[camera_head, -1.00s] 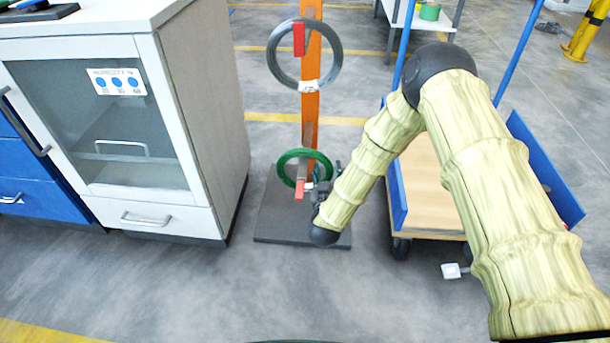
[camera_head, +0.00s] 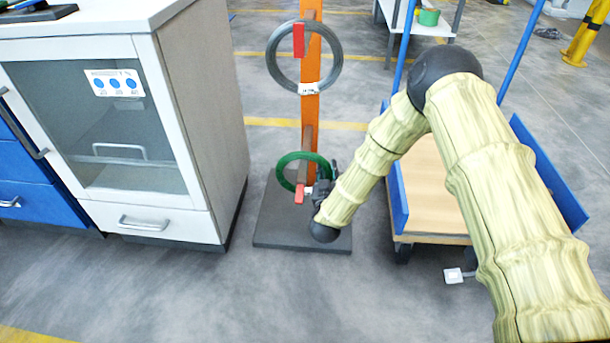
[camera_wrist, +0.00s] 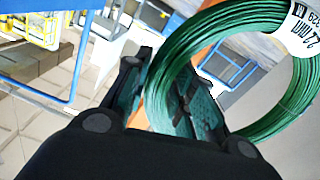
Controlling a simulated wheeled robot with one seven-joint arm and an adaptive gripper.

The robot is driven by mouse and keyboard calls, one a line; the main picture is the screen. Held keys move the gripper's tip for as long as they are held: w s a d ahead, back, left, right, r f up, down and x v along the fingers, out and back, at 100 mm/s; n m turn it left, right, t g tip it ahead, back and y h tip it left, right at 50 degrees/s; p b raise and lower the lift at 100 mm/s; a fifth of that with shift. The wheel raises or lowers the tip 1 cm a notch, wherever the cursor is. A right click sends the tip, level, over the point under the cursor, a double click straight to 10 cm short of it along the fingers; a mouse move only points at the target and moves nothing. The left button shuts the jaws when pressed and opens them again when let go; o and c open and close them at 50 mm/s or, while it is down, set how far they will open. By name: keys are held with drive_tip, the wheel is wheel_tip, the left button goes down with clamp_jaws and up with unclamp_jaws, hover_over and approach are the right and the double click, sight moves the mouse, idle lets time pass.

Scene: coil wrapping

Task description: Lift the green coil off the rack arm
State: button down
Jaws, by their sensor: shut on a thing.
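The green coil (camera_head: 281,173) is around the lower rack arm, whose red tip (camera_head: 299,193) shows at the coil's lower edge in the head view. The coil looks tilted. My gripper (camera_head: 323,190) is at the coil's right side. In the wrist view the green coil (camera_wrist: 166,75) passes between the two fingers of my gripper (camera_wrist: 160,88), which are shut on its band. A white label (camera_wrist: 298,40) is wrapped on the coil. The exact contact between coil and rack arm is hidden.
The orange rack post (camera_head: 311,85) rises from a dark base plate (camera_head: 275,235). A grey coil (camera_head: 275,75) hangs on the upper arm with a red tip (camera_head: 298,40). A white cabinet (camera_head: 170,215) stands left. A blue-sided cart (camera_head: 425,215) stands close on the right.

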drive_tip(key=shift+r, duration=0.15)
drive_tip(key=shift+r+p, duration=0.5)
drive_tip(key=shift+r, duration=0.05)
wheel_tip(320, 180, up, 3)
drive_tip(key=shift+f+p, duration=0.1)
drive_tip(key=shift+p, duration=0.95)
drive_tip(key=s+a+p, duration=0.1)
drive_tip(key=s+p, duration=0.5)
drive_tip(key=s, duration=1)
drive_tip(key=shift+r, duration=0.45)
drive_tip(key=c, duration=1.8)
unclamp_jaws()
clamp_jaws()
drive_tip(key=shift+d+f, duration=0.1)
drive_tip(key=shift+f, duration=0.1)
drive_tip(key=shift+d+f, duration=0.45)
drive_tip(key=shift+f, duration=0.15)
